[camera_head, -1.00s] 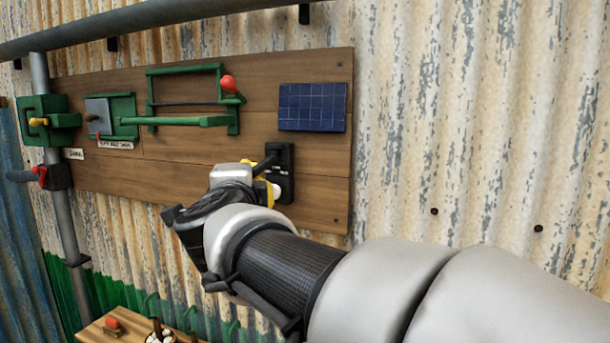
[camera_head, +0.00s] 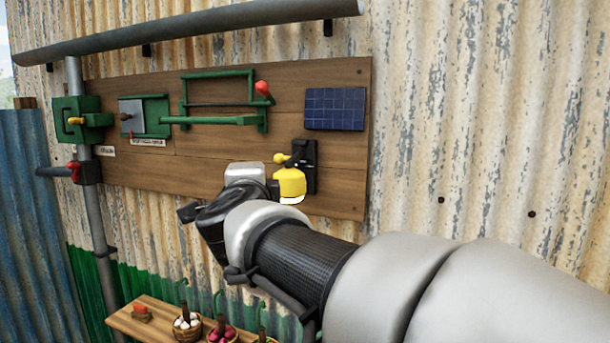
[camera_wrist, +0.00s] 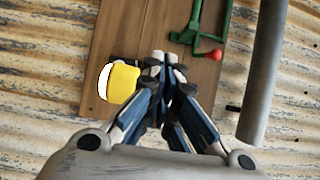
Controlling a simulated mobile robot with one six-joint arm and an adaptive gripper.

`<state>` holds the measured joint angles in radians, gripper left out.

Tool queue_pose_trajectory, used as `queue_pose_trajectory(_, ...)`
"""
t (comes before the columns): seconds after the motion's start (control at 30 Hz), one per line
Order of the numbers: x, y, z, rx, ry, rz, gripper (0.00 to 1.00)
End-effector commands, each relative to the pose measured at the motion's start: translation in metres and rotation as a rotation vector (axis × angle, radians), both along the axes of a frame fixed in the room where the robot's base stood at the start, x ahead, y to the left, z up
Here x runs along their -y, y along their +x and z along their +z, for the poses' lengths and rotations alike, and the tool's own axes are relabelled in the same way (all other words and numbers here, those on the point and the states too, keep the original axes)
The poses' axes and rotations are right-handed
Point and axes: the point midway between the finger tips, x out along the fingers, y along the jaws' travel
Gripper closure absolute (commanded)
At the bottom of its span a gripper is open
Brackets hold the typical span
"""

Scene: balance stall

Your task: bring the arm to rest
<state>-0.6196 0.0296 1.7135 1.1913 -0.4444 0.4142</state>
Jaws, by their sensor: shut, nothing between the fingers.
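My gripper (camera_wrist: 163,62) shows in the wrist view with its fingers together and nothing between them. It points toward the wooden board (camera_wrist: 125,35). In the head view my arm reaches in from the lower right and its wrist hides the fingers. A yellow lamp (camera_head: 289,183) with a white lower end hangs on a black holder (camera_head: 309,160) on the board. In the wrist view the lamp (camera_wrist: 123,83) is just left of my fingers; I cannot tell whether they touch.
A pipe (camera_head: 92,215) with a red-handled valve (camera_head: 75,170) stands left. Baskets (camera_head: 187,325) sit on a bench (camera_head: 150,320) below. The wall at right is bare.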

Motion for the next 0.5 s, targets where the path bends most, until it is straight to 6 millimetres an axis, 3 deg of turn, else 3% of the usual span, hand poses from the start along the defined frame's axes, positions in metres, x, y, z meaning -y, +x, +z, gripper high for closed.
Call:
queue_pose_trajectory(0.37,0.001,0.001,0.0,-0.001,0.0,0.0,1.0)
queue_pose_trajectory(0.5,0.01,-0.005,-0.01,0.007,-0.059,0.03,1.0)
